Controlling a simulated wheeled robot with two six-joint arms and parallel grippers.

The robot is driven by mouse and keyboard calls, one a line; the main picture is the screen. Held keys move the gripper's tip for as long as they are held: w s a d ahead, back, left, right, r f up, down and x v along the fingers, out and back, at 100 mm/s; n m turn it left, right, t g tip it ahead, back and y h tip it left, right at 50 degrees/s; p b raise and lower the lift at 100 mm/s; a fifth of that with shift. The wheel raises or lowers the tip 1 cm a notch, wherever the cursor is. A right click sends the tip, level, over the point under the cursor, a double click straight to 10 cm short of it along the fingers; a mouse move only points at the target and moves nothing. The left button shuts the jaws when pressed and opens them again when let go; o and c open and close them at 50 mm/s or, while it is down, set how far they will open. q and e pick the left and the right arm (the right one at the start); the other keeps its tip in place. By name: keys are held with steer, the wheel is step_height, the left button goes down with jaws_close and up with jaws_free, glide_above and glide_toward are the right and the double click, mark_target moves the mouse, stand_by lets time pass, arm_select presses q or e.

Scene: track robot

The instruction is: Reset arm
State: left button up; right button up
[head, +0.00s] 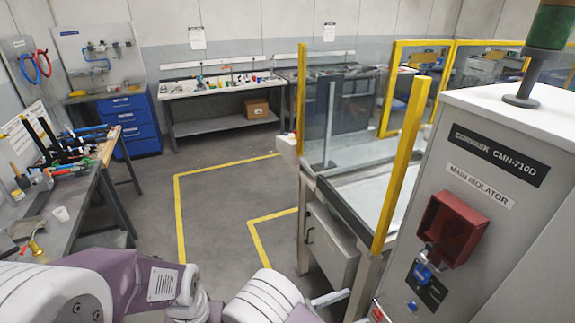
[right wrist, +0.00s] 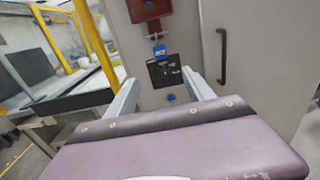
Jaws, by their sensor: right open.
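My right gripper (head: 333,298) shows at the bottom of the head view, low in front of the grey isolator cabinet (head: 490,240). In the right wrist view its two pale fingers stand wide apart (right wrist: 158,78), with nothing between them. The fingers point at the cabinet front. The red housing (head: 448,230) sits on the cabinet, with a blue part (head: 422,272) on a black plate below it. In the right wrist view, the red housing (right wrist: 150,10) and blue part (right wrist: 158,51) are above and beyond the fingers. My left arm shows at the lower left, but its gripper is out of sight.
A workbench (head: 75,215) with tools and a white cup stands at left. A glass-guarded machine with yellow posts (head: 403,165) stands left of the cabinet. A blue drawer unit (head: 130,125) and a back bench (head: 220,90) line the wall. Floor inside yellow lines is clear.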

steer(key=s+d+r+m+g+y+b, duration=0.1)
steer(key=s+d+m+g+y+b, duration=0.15)
steer(key=d+m+g, duration=0.35)
steer(key=s+d+r+m+g+y+b, duration=0.1)
steer(key=s+d+r+m+g+y, duration=0.15)
steer(key=d+m+g, duration=0.35)
steer(key=s+a+f+m+t+y+b, duration=0.1)
steer(key=s+a+f+m+y, duration=0.1)
steer(key=s+f+m+y, duration=0.5)
steer(key=w+a+f+m+t+y, duration=0.2)
steer(key=w+a+m+t+y, duration=0.1)
steer(key=w+a+t+y, duration=0.1)
steer(key=w+a+t, duration=0.1)
steer(key=w+a, duration=0.1)
steer(key=w, duration=0.1)
steer(key=shift+a+f+m+y, duration=0.2)
steer(key=shift+f+m+y, duration=0.1)
steer(key=shift+y, duration=0.1)
